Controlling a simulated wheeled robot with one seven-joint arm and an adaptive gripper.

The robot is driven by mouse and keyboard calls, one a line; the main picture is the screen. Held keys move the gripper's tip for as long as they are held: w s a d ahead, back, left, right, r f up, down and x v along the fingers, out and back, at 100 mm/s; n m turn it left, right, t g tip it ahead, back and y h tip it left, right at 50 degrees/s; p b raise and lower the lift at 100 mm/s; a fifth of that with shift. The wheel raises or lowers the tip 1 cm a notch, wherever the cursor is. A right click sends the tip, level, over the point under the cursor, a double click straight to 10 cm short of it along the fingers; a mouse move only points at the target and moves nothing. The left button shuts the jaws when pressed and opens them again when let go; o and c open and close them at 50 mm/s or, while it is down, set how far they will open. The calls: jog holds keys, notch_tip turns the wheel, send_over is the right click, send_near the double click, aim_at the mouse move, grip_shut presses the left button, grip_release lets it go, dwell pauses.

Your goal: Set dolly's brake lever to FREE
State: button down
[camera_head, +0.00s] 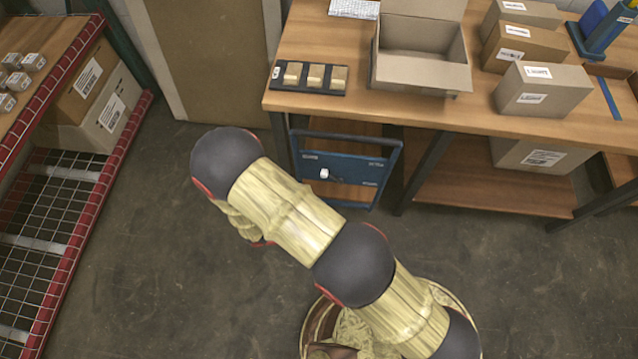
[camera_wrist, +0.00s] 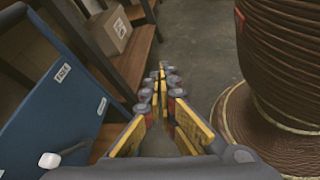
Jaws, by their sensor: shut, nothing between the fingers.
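The dolly's blue panel (camera_head: 350,162) stands under the front edge of the workbench. Its brake lever has a white knob (camera_head: 324,173) and a short dark arm reaching right from it. In the wrist view the blue panel (camera_wrist: 40,122) fills the left side, with the white knob (camera_wrist: 49,160) at lower left. My gripper (camera_wrist: 159,86) is shut and empty, right of the panel and apart from the knob. In the head view my gripper is hidden behind my arm.
The workbench (camera_head: 430,113) holds an open carton (camera_head: 421,72), a black tray with several wooden blocks (camera_head: 316,75) and several closed boxes. A red-edged rack (camera_head: 75,218) stands at left. The floor (camera_head: 150,250) between is clear. A large brown ribbed cylinder (camera_wrist: 287,60) is at right in the wrist view.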

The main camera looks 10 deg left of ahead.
jog(key=w+a+f+n+t+y, duration=0.2)
jog(key=f+n+t, duration=0.2)
jog(key=f+t, duration=0.3)
jog(key=w+a+f+n+t+y, duration=0.1)
jog(key=w+f+n+t, duration=0.15)
jog(key=f+t, duration=0.4)
jog(key=w+a+t+y, duration=0.2)
jog(key=w+a+y, duration=0.2)
jog(key=a+y, duration=0.3)
jog(key=a, duration=0.5)
jog(key=shift+f+b, duration=0.3)
jog(key=shift+t, duration=0.25)
jog(key=w+d+r+b, duration=0.2)
jog(key=w, duration=0.3)
jog(key=w+d+r+b, duration=0.1)
jog(key=w+d+r, duration=0.1)
jog(key=w, duration=0.4)
jog(key=shift+w+d+b, duration=0.25)
jog(key=shift+w+b, duration=0.05)
jog(key=shift+b, duration=0.05)
